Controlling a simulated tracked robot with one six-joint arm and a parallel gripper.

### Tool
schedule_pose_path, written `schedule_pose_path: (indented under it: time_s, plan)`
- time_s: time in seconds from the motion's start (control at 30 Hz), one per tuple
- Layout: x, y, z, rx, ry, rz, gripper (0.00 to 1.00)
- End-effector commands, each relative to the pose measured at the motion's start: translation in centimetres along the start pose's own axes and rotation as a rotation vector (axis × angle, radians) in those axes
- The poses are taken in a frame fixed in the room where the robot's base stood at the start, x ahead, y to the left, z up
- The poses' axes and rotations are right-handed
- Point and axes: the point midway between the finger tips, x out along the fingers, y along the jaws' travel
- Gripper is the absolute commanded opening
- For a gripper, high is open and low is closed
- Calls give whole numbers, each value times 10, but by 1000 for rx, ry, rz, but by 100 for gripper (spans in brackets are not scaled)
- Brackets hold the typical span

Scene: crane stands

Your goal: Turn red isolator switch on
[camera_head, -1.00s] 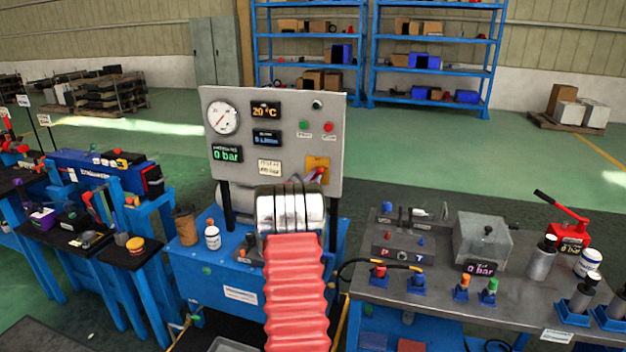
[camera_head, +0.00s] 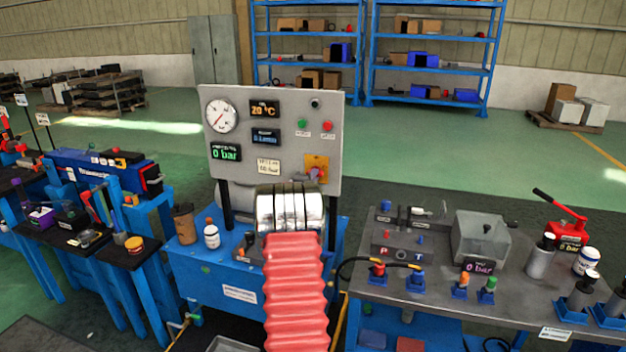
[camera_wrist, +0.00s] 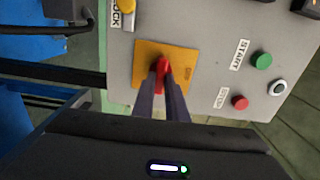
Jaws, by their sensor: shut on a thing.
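The red isolator switch (camera_wrist: 162,66) sits on a yellow plate (camera_wrist: 182,62) on the grey control panel (camera_wrist: 225,25). In the wrist view my gripper (camera_wrist: 162,78) is shut on the switch, with one dark finger on each side of it. The yellow plate (camera_head: 312,161) also shows in the head view at the lower right of the panel (camera_head: 334,110). There the switch is small, and its exact angle is hard to tell. My arm covers the middle of the head view below the panel.
A green START button (camera_wrist: 263,60) and a red STOP button (camera_wrist: 240,103) sit beside the switch plate. A pressure gauge (camera_head: 221,116) and lit displays fill the panel's left side. A grey bench (camera_head: 400,292) with hydraulic parts stands at the right.

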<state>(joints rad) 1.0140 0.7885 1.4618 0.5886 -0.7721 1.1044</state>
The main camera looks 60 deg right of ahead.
Motion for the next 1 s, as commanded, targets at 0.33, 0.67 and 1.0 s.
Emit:
schedule_pose_path:
  time_s: [0.33,0.67,1.0]
  plan:
    - [2,3,-7,40,10,3,0]
    - [1,3,-6,38,9,4,21]
    - [0,2,-2,36,4,2,31]
